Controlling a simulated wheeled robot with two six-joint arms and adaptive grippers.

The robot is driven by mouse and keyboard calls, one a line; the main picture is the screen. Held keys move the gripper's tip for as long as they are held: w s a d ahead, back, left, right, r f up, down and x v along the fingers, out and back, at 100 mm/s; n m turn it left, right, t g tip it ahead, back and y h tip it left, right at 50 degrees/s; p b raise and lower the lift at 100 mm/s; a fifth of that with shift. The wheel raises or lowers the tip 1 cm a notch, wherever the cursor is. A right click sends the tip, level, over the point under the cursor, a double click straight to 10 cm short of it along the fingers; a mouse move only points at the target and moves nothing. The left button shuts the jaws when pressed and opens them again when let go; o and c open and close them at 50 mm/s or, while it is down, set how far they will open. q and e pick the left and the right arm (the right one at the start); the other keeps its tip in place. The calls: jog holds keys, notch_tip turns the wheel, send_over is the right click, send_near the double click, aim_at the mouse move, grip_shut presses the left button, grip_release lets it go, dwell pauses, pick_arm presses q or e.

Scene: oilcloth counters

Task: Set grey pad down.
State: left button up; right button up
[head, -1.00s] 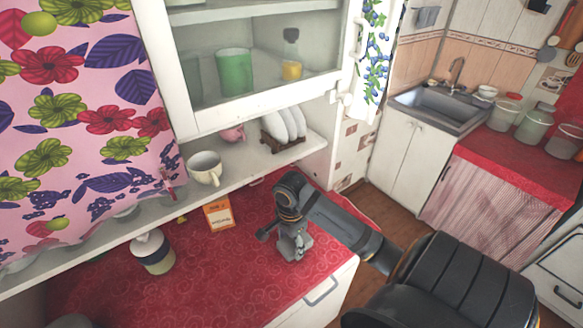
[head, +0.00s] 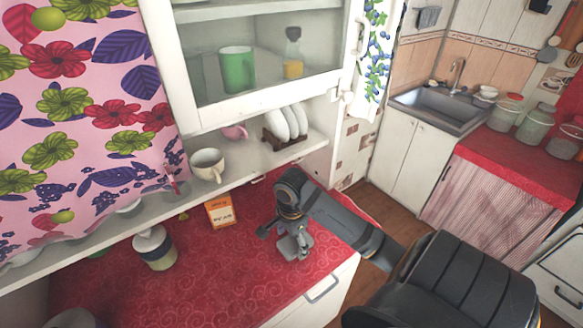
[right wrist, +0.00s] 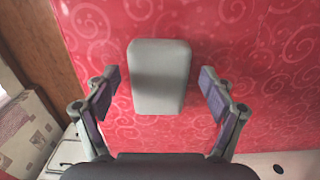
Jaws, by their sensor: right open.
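The grey pad (right wrist: 158,62) is a rounded rectangular block lying flat on the red counter in the right wrist view. My right gripper (right wrist: 160,97) is open, with one finger on each side of the pad and a clear gap to both. In the head view my right gripper (head: 292,240) points down over the right part of the red counter, and it largely hides the pad there. My left gripper is not in view.
The red counter (head: 190,285) has free room left of the gripper. An orange box (head: 220,211) and a jar with a dark band (head: 154,249) stand on it. A shelf with a cream cup (head: 208,164) and a plate rack (head: 285,137) runs behind.

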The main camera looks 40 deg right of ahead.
aim_at(291, 241)
notch_tip(291, 241, up, 4)
jog(key=shift+w+d+r, duration=0.1)
notch_tip(291, 241, up, 7)
jog(key=p, duration=0.7)
jog(key=shift+r, duration=0.2)
